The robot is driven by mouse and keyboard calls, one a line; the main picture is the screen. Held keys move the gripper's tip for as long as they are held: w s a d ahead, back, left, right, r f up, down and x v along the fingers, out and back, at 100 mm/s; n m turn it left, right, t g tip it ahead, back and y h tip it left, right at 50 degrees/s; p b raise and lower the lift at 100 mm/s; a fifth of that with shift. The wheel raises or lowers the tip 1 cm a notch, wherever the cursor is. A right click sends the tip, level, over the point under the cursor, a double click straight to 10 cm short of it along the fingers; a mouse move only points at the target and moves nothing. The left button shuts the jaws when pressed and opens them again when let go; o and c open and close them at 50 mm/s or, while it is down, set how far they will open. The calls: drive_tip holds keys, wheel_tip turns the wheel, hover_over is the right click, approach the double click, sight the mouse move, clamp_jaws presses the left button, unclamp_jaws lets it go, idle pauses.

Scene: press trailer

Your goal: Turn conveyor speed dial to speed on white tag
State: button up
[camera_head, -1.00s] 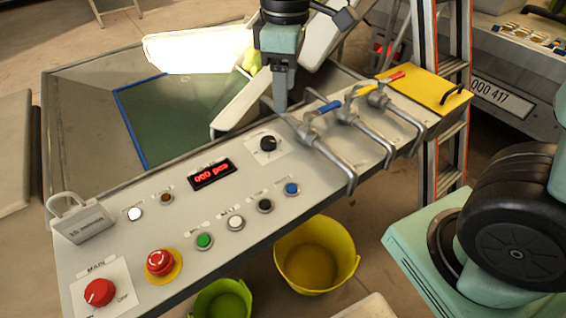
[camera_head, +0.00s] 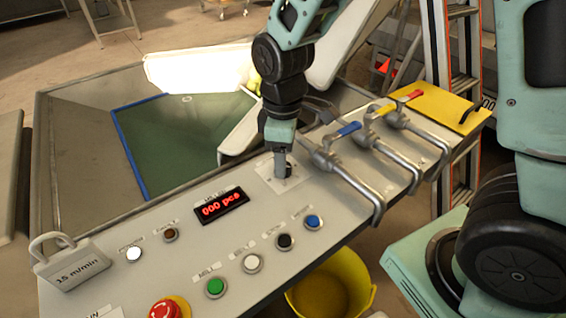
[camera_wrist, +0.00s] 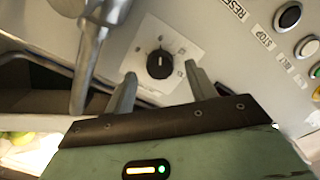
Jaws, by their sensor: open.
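The conveyor speed dial is a black knob (camera_wrist: 160,64) with a white pointer line, on a white plate with markings too small to read. In the wrist view it sits between and just beyond the two fingers of my gripper (camera_wrist: 161,88), which are open and apart from it. In the head view my gripper (camera_head: 284,174) points down over the dial's plate (camera_head: 294,184) and hides the knob. The white tag (camera_head: 75,268), shaped like a padlock, stands at the panel's left end and reads "15 m/min".
A red display (camera_head: 221,208) reads "000 pcs". Several push buttons, including a green one (camera_head: 215,287), and a red emergency stop (camera_head: 165,309) lie toward the front. Metal pipes with a blue-handled valve (camera_head: 343,131) stand close to the right of the dial.

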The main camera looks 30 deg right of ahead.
drive_tip(key=shift+f, duration=1)
drive_tip(key=c, duration=1)
